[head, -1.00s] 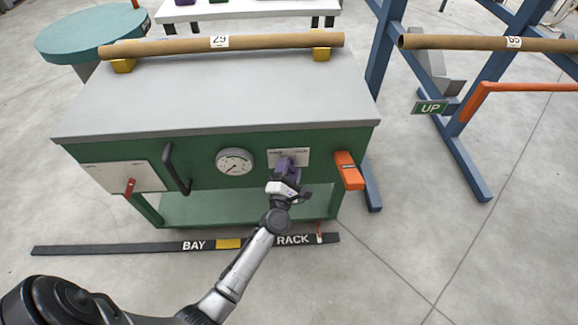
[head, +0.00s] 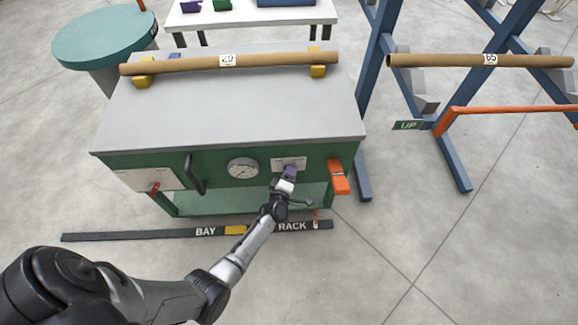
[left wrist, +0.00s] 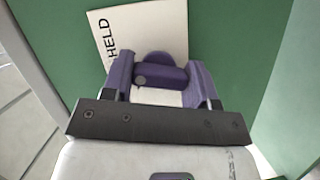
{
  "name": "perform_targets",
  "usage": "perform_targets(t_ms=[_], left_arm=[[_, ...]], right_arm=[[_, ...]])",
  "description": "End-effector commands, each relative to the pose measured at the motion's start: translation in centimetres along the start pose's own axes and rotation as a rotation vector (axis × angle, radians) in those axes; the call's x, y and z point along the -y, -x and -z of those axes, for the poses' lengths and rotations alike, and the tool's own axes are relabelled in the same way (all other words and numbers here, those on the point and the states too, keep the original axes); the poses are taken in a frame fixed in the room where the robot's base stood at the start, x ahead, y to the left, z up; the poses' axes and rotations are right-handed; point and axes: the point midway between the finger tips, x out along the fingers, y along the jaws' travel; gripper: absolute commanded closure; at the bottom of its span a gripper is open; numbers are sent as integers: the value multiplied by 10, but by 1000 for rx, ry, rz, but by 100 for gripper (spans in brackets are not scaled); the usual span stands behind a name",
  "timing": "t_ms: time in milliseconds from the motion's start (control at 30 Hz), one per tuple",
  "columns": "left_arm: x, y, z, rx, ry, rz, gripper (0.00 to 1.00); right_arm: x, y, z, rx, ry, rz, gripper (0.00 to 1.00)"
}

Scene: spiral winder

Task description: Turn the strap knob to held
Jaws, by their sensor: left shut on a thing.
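The strap knob (left wrist: 160,76) is purple, with a grey dot on it, on a pale label plate (left wrist: 118,42) on the green bench front. The word HELD reads sideways at the plate's left edge in the left wrist view. My left gripper (left wrist: 160,82) is shut on the knob, one purple finger on each side. In the head view my left gripper (head: 290,172) reaches the label plate (head: 298,162) and largely hides the knob. The plate's other markings are too small to read. My right gripper is not in view.
A dial gauge (head: 242,168) and a black handle (head: 194,174) are left of the plate. An orange block (head: 339,177) juts out to its right. A cardboard tube (head: 190,65) lies on the bench top. A black floor strip (head: 140,235) runs below.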

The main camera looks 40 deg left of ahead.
Motion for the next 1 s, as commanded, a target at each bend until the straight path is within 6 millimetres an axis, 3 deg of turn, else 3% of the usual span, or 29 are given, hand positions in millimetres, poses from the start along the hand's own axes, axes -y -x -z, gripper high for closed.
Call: perform_targets(t_ms=[33, 100, 400, 1000], left_arm=[[-8, 1, 2, 0, -34, 18, 70], [-7, 1, 1, 0, -88, 40, 70], [-4, 0, 0, -1, -271, 114, 70], [-1, 0, 0, -2, -390, 160, 70]], right_arm=[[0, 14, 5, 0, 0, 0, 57], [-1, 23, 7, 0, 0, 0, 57], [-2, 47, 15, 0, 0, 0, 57], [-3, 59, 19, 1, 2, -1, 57]])
